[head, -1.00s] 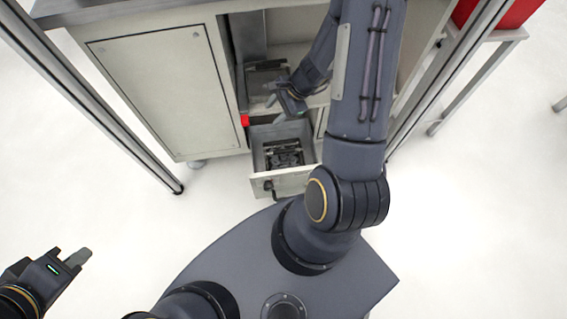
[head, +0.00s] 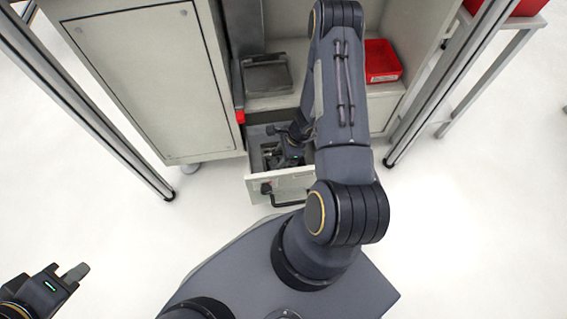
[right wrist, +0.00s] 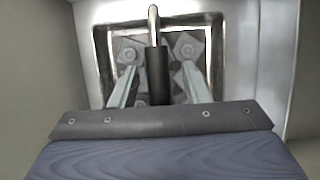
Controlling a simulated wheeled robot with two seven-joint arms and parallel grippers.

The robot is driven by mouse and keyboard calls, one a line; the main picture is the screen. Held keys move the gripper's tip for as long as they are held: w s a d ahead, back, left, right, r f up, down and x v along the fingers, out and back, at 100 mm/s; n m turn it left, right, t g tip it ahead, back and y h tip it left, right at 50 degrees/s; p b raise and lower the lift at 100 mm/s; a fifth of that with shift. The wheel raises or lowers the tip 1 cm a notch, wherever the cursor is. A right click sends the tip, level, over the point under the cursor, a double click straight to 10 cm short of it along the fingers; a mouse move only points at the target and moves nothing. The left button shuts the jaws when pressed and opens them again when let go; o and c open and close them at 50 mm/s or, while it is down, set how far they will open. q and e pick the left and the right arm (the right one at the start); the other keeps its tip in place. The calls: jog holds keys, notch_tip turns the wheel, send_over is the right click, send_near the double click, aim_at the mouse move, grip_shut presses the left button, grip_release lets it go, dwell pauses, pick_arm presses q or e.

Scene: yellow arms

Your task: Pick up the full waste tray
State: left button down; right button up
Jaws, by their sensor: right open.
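The waste tray (right wrist: 102,48) is a shiny metal-rimmed tray holding several grey metal scraps. It sits inside the pulled-out drawer and shows partly in the head view (head: 268,160). A dark upright handle grip (right wrist: 157,75) stands over the tray's middle in the right wrist view. My right gripper (right wrist: 158,82) is open above the tray, with one finger on each side of the grip; whether they touch it I cannot tell. In the head view my right gripper (head: 288,152) reaches down into the drawer and hides part of the tray. My left gripper (head: 76,272) is far off at lower left.
The open drawer (head: 283,182) has a dark bar handle (head: 283,200) in front. A grey tray (head: 266,74) and a red bin (head: 382,62) stand on the shelf above. Metal posts (head: 110,125) flank the cabinet (head: 140,80). The white floor around is clear.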

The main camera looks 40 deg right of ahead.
grip_shut()
jog(key=shift+r, duration=0.1)
dwell(0.5)
